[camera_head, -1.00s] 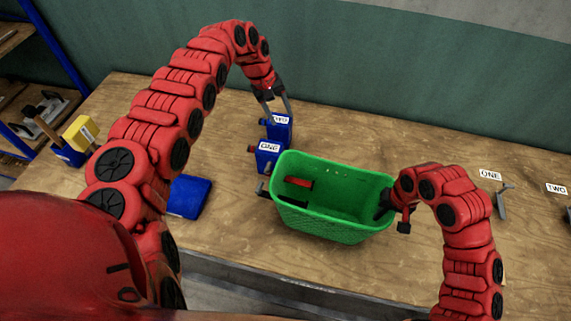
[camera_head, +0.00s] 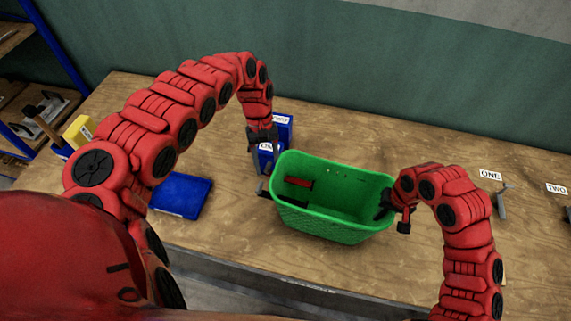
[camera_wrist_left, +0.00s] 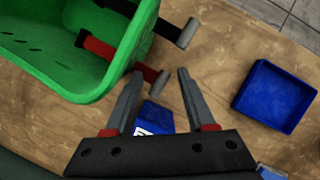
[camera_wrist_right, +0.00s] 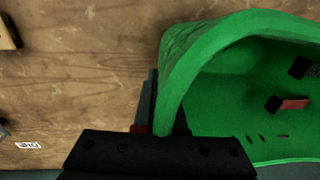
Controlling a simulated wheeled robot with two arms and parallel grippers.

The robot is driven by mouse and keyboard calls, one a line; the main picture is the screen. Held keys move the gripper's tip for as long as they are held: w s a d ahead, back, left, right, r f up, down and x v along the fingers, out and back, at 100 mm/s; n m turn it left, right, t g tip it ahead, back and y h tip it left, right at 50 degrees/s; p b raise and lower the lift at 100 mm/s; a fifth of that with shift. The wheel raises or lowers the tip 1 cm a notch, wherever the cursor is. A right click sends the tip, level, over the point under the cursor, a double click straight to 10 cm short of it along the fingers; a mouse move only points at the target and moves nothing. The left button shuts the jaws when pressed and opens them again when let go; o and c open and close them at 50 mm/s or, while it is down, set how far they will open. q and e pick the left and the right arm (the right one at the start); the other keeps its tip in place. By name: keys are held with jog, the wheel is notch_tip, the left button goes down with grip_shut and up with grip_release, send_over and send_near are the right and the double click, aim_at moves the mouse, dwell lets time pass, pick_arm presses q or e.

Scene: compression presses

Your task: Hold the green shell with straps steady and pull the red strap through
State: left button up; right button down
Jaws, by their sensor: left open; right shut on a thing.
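The green shell (camera_head: 335,225) is an open basket standing on the wooden table. A red strap (camera_head: 299,182) shows inside it. In the left wrist view the red strap (camera_wrist_left: 98,47) passes out through the shell's wall and ends in a grey cylinder (camera_wrist_left: 160,81); a black strap (camera_wrist_left: 150,17) with a similar end lies beside it. My left gripper (camera_head: 258,168) is open beside the shell's left end, and the red strap's end shows near and between its fingertips; I cannot tell whether they touch. My right gripper (camera_head: 382,211) is shut on the shell's right rim, which the right wrist view also shows (camera_wrist_right: 178,85).
Blue boxes labelled ONE (camera_head: 266,158) and TWO (camera_head: 284,122) stand right behind my left gripper. A blue tray (camera_head: 182,194) lies to the left. Grey brackets (camera_head: 502,201) with labels stand at the right.

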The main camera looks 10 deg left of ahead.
pick_arm(q)
jog(key=shift+s+f, duration=0.15)
jog(key=shift+f, duration=0.7)
jog(key=c, duration=0.8)
jog(key=shift+d, duration=0.1)
grip_shut()
